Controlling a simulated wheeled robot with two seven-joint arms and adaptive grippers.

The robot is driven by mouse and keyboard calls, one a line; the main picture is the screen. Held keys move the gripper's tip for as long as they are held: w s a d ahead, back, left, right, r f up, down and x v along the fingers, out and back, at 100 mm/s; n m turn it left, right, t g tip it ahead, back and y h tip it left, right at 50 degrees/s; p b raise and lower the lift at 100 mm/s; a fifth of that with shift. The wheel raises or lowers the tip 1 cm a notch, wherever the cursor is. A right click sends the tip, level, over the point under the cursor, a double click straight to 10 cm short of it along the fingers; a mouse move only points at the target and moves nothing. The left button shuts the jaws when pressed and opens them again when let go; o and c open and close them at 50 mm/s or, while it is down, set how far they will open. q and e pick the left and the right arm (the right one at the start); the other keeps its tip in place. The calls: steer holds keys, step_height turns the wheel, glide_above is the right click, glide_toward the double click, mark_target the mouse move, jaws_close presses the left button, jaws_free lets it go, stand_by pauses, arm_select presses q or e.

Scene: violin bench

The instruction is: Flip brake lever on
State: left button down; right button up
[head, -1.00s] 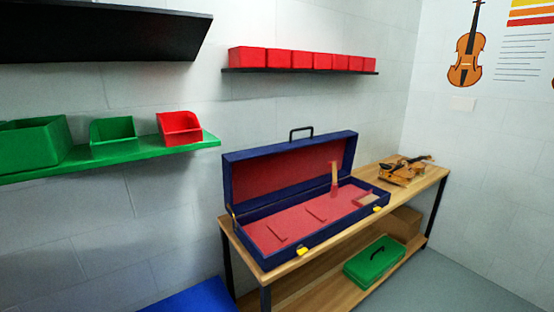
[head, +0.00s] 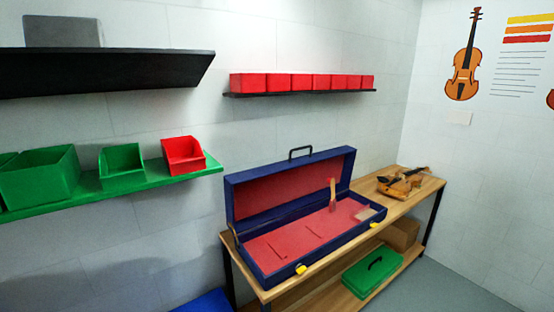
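No brake lever can be made out in the head view. Neither of my grippers is in view. A blue case (head: 232,193) with a red lining stands open on the wooden bench (head: 422,203), its lid raised toward the wall. A violin (head: 402,184) lies on the bench to the right of the case.
A green toolbox (head: 372,271) and a cardboard box (head: 401,234) sit on the bench's lower shelf. Green bins (head: 122,167) and a red bin (head: 184,155) stand on a green wall shelf at left. Red bins (head: 280,83) line a black shelf. Grey floor shows at right.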

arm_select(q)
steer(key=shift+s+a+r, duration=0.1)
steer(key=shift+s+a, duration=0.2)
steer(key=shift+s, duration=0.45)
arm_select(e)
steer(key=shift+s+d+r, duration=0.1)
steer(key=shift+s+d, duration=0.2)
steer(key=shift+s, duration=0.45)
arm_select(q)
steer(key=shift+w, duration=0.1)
